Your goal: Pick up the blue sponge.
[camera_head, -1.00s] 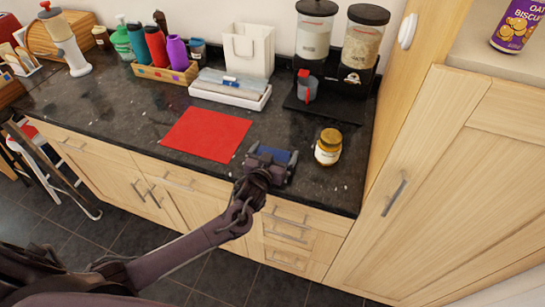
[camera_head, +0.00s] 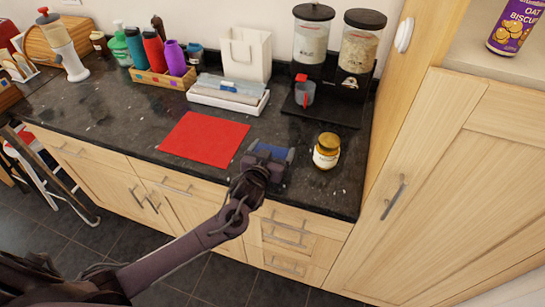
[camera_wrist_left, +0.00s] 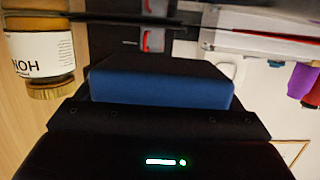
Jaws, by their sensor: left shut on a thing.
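The blue sponge (camera_head: 271,150) is at the front part of the dark counter, between the fingers of my left gripper (camera_head: 268,156). In the left wrist view the sponge (camera_wrist_left: 160,85) is a wide blue block directly in front of the gripper body. My left gripper is shut on it. The gripper hides part of the sponge and the counter beneath, so I cannot tell whether it touches the counter. My right gripper is not in view.
A red mat (camera_head: 205,138) lies to the left. The counter's front edge is close.

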